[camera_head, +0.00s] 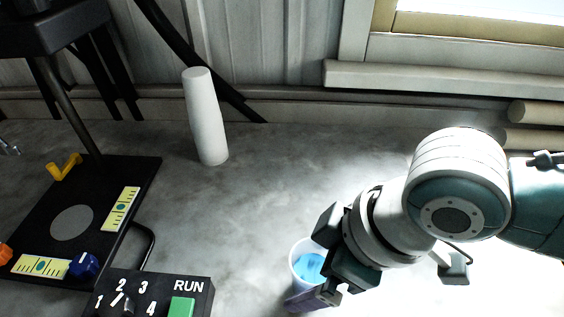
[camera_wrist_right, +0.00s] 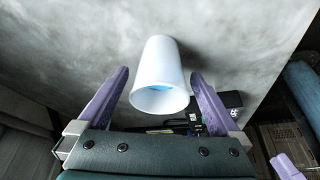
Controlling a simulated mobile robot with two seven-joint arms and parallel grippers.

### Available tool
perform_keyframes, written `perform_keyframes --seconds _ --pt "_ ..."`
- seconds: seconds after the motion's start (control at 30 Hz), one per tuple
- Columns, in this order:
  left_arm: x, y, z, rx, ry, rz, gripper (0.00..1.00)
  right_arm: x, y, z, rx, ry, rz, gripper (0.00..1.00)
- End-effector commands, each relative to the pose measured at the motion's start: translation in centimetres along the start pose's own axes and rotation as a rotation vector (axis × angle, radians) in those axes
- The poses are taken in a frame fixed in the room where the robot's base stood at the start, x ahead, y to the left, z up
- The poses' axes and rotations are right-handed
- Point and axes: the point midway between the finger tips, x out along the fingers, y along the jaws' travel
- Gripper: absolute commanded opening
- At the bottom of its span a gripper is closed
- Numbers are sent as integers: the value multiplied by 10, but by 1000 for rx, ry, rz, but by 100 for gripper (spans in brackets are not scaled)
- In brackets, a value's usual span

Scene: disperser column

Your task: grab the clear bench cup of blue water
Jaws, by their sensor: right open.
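The clear bench cup of blue water (camera_head: 309,262) stands on the grey bench at the bottom centre of the head view. Its blue water shows through the open top, and the gripper hides part of its right side. In the right wrist view the cup (camera_wrist_right: 159,72) looks whitish, with its rim towards me and some blue inside. My right gripper (camera_head: 318,268) is open at the cup. In the right wrist view its purple fingers (camera_wrist_right: 158,98) stand apart, one on either side of the cup, with gaps visible.
A black disperser base (camera_head: 108,222) with a pole stands at the left. A control box (camera_head: 150,296) marked RUN is at the bottom left, left of the cup. A white cylinder (camera_head: 206,118) stands near the back wall. The bench between is clear.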

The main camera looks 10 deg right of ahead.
Motion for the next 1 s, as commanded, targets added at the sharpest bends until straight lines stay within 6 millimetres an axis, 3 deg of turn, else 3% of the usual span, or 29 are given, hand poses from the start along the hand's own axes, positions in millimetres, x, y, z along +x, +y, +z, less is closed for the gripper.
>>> perform_keyframes --seconds 0.13,0.9,1.0 --pt "0 0 -1 0 2 0 50 -1 0 0 0 0 0 99" --pt "0 0 -1 1 2 0 50 -1 0 0 0 0 0 12" --pt "0 0 -1 1 2 0 50 -1 0 0 0 1 0 9"
